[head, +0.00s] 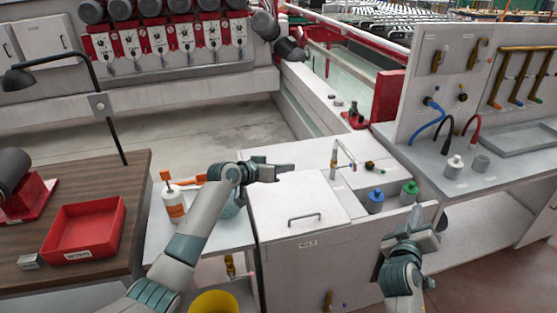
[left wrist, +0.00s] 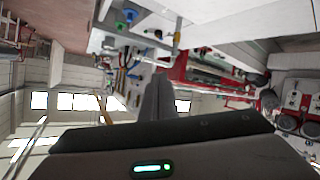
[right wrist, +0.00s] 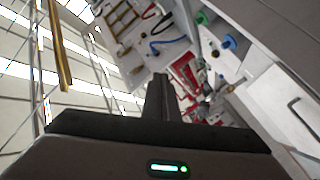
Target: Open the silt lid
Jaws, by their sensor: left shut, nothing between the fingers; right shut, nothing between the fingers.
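The silt lid (head: 276,208) is a flat white panel with a grey bar handle (head: 305,219), on top of a white cabinet with a label reading like "SILT" on its front. The lid lies flat and looks closed. My left gripper (head: 285,172) is shut and empty, above the back left part of the lid; its fingers also show in the left wrist view (left wrist: 158,95). My right gripper (head: 418,222) is shut and empty, in front of the cabinet's right side, right of the handle; its fingers also show in the right wrist view (right wrist: 160,98).
A red tray (head: 84,228) is on the wooden bench, and a yellow bucket (head: 213,302) is below.

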